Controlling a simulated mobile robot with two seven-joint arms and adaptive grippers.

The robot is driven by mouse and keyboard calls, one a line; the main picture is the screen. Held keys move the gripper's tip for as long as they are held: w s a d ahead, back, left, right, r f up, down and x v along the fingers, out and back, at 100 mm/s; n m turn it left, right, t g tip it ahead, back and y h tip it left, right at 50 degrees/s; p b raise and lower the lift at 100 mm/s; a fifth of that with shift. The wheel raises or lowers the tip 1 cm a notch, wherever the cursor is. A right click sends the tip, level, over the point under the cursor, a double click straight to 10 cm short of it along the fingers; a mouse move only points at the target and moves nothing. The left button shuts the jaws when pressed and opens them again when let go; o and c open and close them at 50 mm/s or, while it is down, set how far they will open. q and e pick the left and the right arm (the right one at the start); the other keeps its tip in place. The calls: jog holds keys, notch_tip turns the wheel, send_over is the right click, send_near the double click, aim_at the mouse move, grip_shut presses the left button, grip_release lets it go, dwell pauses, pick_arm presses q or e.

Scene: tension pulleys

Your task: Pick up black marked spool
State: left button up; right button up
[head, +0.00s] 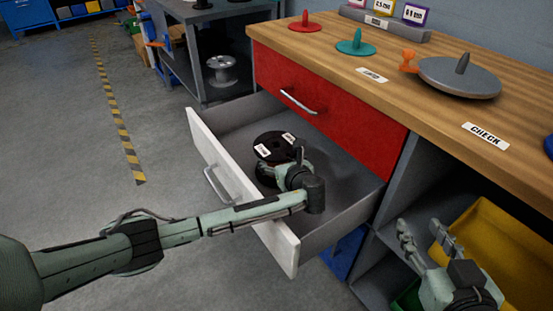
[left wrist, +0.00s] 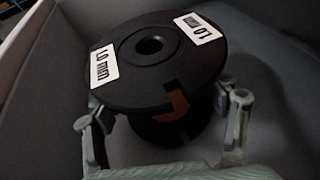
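The black spool (head: 272,143) with white labels sits upright in the open drawer (head: 335,222). In the left wrist view the spool (left wrist: 150,72) fills the middle, its labels reading "1.0 mm", with some orange on its core. My left gripper (head: 283,172) is down in the drawer at the spool's near side. In the left wrist view its fingers (left wrist: 168,120) are spread apart, one on each side of the spool below the top flange; whether they touch it I cannot tell. My right gripper (head: 421,234) is open and empty at the lower right, near the yellow bin.
The white drawer front with a handle (head: 222,186) stands out below a closed red drawer (head: 330,95). The wooden bench top (head: 460,95) holds red and teal spindles and a grey disc (head: 459,77). A yellow bin (head: 500,240) is in the shelf below. Floor at left is clear.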

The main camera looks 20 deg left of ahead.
pick_arm(q)
jog(key=c, duration=1.4)
jog(key=shift+r, duration=0.1)
jog(key=shift+c, duration=0.5)
